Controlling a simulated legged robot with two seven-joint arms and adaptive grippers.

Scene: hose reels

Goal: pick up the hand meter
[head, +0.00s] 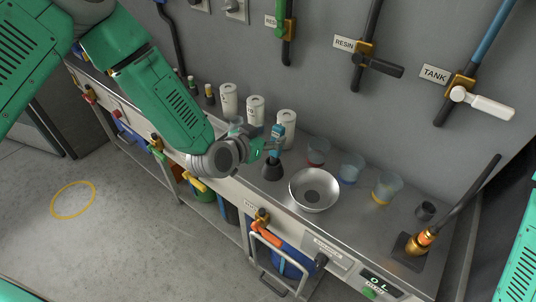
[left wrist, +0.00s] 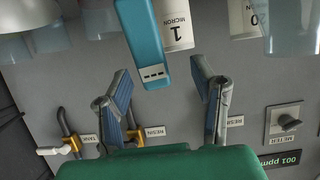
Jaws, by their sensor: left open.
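The hand meter, a blue upright device (head: 278,131), stands with its lower end at a dark cone-shaped holder (head: 272,171) on the steel bench. My left gripper (head: 270,147) is beside it, with its fingers reaching toward it and partly covering it. In the left wrist view the blue meter (left wrist: 141,38) shows just ahead, near the gap between the open fingertips of my left gripper (left wrist: 158,74), closer to the left finger. I cannot tell if a finger touches it. My right gripper is out of view.
White labelled filter cylinders (head: 255,110) stand close behind the meter. A metal bowl (head: 314,190) and clear cups (head: 352,168) stand to its right. A hose nozzle on a base (head: 420,241) is at the bench's right end. Valves with handles (head: 374,64) hang on the wall.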

